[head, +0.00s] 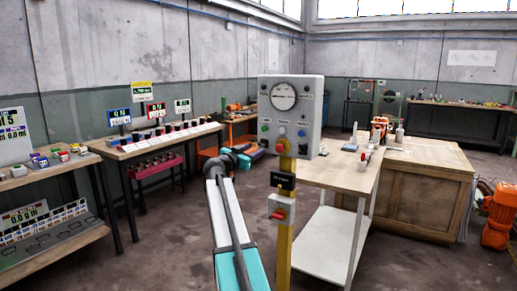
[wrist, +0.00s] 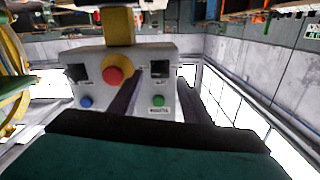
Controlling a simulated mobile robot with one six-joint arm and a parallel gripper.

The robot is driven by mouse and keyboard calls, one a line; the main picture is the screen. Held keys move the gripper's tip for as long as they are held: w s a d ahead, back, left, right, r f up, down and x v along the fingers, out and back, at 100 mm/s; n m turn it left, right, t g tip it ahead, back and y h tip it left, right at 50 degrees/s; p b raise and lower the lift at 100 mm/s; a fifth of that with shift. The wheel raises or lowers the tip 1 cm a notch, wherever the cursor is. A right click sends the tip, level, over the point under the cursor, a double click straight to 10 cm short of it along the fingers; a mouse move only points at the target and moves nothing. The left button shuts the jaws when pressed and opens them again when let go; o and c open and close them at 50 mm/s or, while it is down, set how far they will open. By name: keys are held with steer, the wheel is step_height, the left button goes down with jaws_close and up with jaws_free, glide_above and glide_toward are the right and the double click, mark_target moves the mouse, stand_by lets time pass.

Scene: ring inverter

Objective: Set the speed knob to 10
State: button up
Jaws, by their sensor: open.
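A light grey control box (head: 292,112) stands on a yellow post in the head view, with a round gauge at its top and a red button below. In the wrist view the box (wrist: 150,52) appears upside down, with a red button on a yellow ring (wrist: 115,73) between two dark knobs. One dark knob (wrist: 159,68) is at the right, the other (wrist: 77,73) at the left. Their labels are too small to read, so I cannot tell which sets speed or its setting. My gripper (wrist: 160,98) is open and empty, its dark fingers in front of the box, apparently clear of the knobs.
Blue (wrist: 86,102) and green (wrist: 131,100) buttons sit near the knobs. A smaller red-button box (head: 281,210) is lower on the post. A wooden workbench (head: 335,172) stands close behind at the right. Benches with displays line the left. Floor between is open.

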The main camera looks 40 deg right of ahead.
mark_target(263, 144)
steer(key=shift+x, duration=2.45)
steer(key=c, duration=1)
steer(key=shift+a+f, duration=0.1)
steer(key=shift+a, duration=0.1)
steer(key=shift+c, duration=0.3)
steer(key=shift+d, duration=0.1)
